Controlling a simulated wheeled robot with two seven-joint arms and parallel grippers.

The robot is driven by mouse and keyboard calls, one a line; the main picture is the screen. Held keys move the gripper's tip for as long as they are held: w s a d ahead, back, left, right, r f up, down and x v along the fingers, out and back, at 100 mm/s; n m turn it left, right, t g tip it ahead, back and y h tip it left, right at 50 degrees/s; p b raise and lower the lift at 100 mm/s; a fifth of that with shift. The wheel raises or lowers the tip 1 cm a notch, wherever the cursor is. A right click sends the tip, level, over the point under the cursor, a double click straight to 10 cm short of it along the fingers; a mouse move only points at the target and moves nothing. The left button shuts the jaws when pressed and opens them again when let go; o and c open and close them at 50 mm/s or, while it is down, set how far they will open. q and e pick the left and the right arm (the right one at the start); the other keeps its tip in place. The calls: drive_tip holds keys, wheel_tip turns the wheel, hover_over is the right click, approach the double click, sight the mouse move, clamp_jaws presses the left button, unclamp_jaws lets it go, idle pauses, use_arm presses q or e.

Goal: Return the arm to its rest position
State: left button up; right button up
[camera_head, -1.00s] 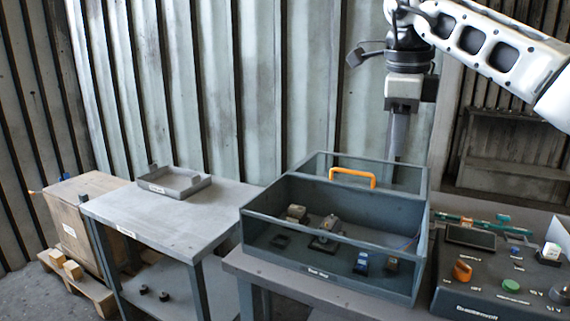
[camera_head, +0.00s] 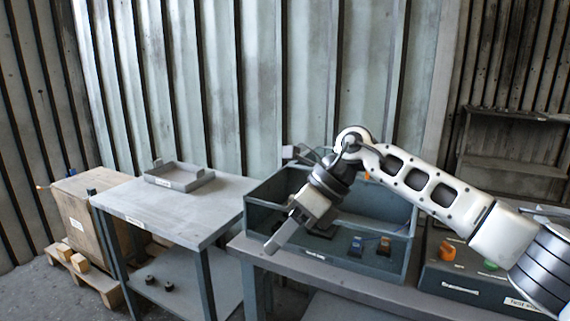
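My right arm reaches in from the right edge, and its gripper (camera_head: 274,243) points down and to the left. It is in front of the dark grey test box (camera_head: 345,257), over its left front part in the picture. I see the fingers as one narrow bar, so I cannot tell whether they are open or shut. No held object shows at the fingertips. My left gripper is not in view. Inside the box stand a blue part (camera_head: 356,245) and a brown part (camera_head: 385,246). My wrist and forearm hide much of the box's inside and its orange handle.
A grey side table (camera_head: 165,215) with a shallow tray (camera_head: 180,178) stands to the left. A crate (camera_head: 75,225) sits on a pallet beyond it. A control panel with an orange knob (camera_head: 447,251) is at right, partly under my arm. The floor at lower left is clear.

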drive_tip(key=s+a+f+m+g+y, duration=0.1)
drive_tip(key=s+a+f+m+y, duration=0.2)
drive_tip(key=s+a+m+y, duration=0.5)
drive_tip(key=d+f+m+t+h, duration=0.3)
drive_tip(key=d+f+m+t, duration=0.35)
drive_tip(key=m+t, duration=0.6)
drive_tip(key=d+f+m+t+h, duration=0.3)
drive_tip(key=d+f+m+t, duration=0.35)
drive_tip(key=m, duration=1.05)
drive_tip(key=s+d+f+m+g+h, duration=0.3)
drive_tip(key=s+d+f+m, duration=0.2)
drive_tip(key=s+f, duration=0.2)
drive_tip(key=s+d+f+m+g+h, duration=0.3)
drive_tip(key=s+d+f+m, duration=0.2)
drive_tip(key=s+f, duration=0.3)
drive_tip(key=shift+d+f+h, duration=0.15)
drive_tip(key=shift+f+h, duration=0.25)
drive_tip(key=shift+f, duration=0.1)
